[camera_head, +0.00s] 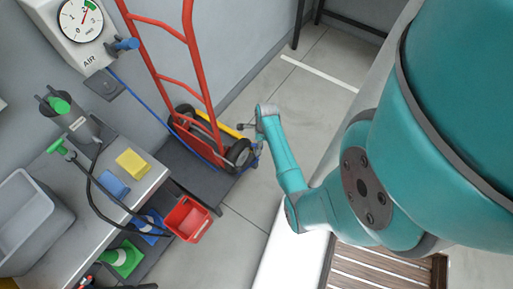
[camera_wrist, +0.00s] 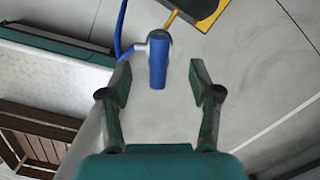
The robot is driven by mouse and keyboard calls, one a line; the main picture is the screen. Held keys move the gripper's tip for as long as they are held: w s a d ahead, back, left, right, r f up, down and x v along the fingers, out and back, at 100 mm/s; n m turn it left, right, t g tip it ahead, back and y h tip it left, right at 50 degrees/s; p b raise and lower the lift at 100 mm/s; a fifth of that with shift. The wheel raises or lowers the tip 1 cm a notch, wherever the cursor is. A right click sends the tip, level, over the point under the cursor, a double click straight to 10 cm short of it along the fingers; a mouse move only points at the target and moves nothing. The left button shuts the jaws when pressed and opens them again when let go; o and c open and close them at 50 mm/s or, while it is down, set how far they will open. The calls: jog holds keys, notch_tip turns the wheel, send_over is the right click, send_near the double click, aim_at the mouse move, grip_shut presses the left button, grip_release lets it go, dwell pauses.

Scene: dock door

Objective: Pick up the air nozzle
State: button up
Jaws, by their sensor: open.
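The air nozzle (camera_wrist: 158,62) shows in the wrist view as a blue cylinder with a pale grey fitting on its left side, next to a blue hose (camera_wrist: 120,30). It lies between the lines of my two fingers, around and just beyond the fingertips. My gripper (camera_wrist: 161,84) is open, with a clear gap on both sides of the nozzle and no visible contact. In the head view my gripper (camera_head: 250,133) is small, near the hand truck's right wheel. The nozzle there is small and largely hidden, at the end of the blue hose (camera_head: 160,121).
A red hand truck (camera_head: 190,85) stands left of my gripper. An air gauge box (camera_head: 82,30) is on the wall. A bench (camera_head: 112,200) holds a yellow block (camera_head: 132,162) and a grey bin (camera_head: 30,215). A red bin (camera_head: 188,219) stands beside it. Open floor lies behind.

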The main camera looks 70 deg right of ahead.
jog(key=shift+w+a+f, duration=0.1)
jog(key=shift+w+f, duration=0.05)
jog(key=shift+f, duration=0.9)
jog(key=shift+w+a+f, duration=0.1)
jog(key=shift+f, duration=0.9)
jog(key=shift+w+a+f, duration=0.1)
jog(key=shift+w+f, duration=0.05)
jog(key=shift+f, duration=0.9)
grip_shut()
